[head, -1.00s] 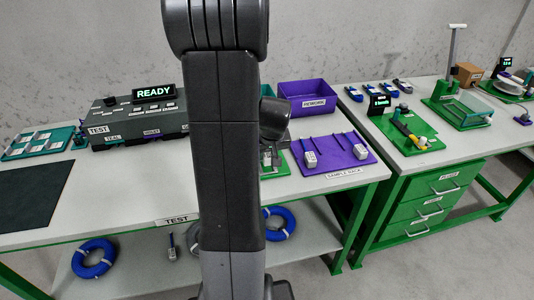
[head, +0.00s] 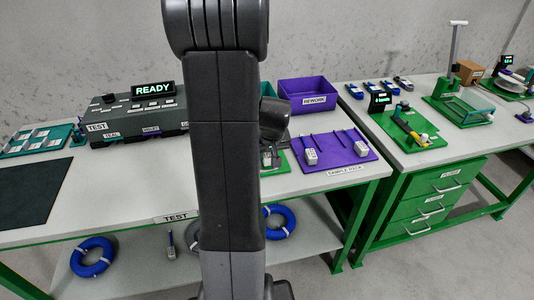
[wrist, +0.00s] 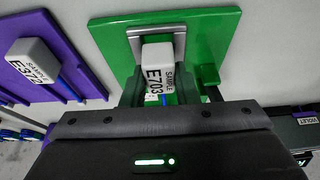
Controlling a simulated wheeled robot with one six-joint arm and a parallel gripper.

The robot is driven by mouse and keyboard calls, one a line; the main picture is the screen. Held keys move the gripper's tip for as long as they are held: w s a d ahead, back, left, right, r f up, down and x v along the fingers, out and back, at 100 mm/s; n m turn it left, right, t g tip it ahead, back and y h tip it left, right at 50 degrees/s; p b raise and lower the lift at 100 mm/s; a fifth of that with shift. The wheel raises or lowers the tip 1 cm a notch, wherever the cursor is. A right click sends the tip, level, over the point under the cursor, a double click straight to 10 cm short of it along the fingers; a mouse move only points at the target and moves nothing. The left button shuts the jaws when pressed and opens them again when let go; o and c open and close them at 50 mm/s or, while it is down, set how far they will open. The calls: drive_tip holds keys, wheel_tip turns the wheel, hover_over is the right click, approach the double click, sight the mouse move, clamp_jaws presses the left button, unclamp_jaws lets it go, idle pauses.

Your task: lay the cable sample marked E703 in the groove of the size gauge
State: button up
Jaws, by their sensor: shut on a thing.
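The sample marked E703 (wrist: 158,76) has a white block tag, seen in the wrist view, with a bit of blue cable near the jaws. My gripper (wrist: 163,101) is shut on this sample; its body hides most of the cable. The tag is over a green plate (wrist: 212,38) and overlaps a grey metal block (wrist: 178,40), which looks like the size gauge. I cannot tell whether the cable touches the groove. In the head view the tag (head: 267,158) shows beside my arm, which hides most of the gauge.
The purple sample rack (head: 335,158) holds other samples, among them E372 (wrist: 33,62) on the left in the wrist view. A purple rework bin (head: 307,92) stands behind. The grey test box (head: 137,120) reads READY. The tabletop in front (head: 130,190) is clear.

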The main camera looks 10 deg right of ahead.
drive_tip(key=shift+f+b, duration=0.55)
drive_tip(key=shift+f, duration=0.05)
idle(0.3)
drive_tip(key=o, duration=1.1)
drive_tip(key=shift+r, duration=0.1)
drive_tip(key=shift+r+p, duration=2.85)
drive_tip(key=shift+r, duration=1.15)
drive_tip(key=shift+f, duration=0.15)
